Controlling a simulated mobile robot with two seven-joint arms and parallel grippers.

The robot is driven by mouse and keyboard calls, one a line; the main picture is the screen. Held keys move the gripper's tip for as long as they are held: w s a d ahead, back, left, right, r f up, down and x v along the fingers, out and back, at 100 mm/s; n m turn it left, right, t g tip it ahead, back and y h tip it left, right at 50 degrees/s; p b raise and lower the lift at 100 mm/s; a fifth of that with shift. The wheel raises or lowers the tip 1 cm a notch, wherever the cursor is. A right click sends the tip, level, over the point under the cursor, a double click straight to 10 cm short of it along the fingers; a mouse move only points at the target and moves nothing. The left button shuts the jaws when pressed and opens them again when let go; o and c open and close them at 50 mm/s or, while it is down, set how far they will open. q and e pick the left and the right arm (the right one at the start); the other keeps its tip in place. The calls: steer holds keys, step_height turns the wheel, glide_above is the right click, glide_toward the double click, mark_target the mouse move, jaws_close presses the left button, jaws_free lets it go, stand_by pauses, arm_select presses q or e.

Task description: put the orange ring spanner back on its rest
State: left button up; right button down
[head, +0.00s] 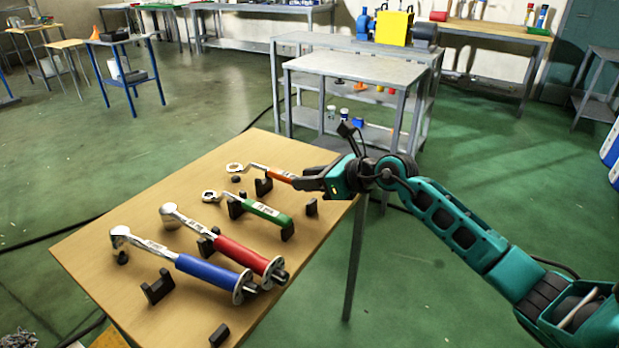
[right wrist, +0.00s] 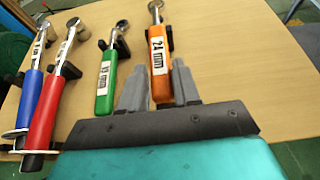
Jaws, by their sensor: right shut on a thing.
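The orange ring spanner (head: 279,175) is at the far right of the wooden table. My right gripper (head: 303,182) is shut on its orange handle, with the ring end pointing left. In the right wrist view the handle (right wrist: 160,62), marked 24 mm, runs between the two grey fingers of the right gripper (right wrist: 160,88). A black rest (head: 263,187) stands close below the spanner's shaft; it also shows beside the shaft in the right wrist view (right wrist: 168,40). I cannot tell whether the spanner touches it. My left gripper is not in view.
A green spanner (head: 265,211) lies on black rests next to the orange one. Red (head: 240,255) and blue (head: 208,270) tools lie nearer on the wooden table (head: 120,210). A grey metal table (head: 355,68) stands behind.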

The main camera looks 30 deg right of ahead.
steer(key=shift+r, duration=0.15)
steer(key=shift+f, duration=0.25)
stand_by(0.3)
steer(key=shift+f+b, duration=0.9)
steer(key=shift+f, duration=0.45)
steer(key=c, duration=0.7)
jaws_free()
steer(key=shift+c, duration=0.2)
steer(key=shift+f, duration=0.1)
steer(key=p+v, duration=0.1)
steer(key=v, duration=1.2)
steer(key=shift+p, duration=0.3)
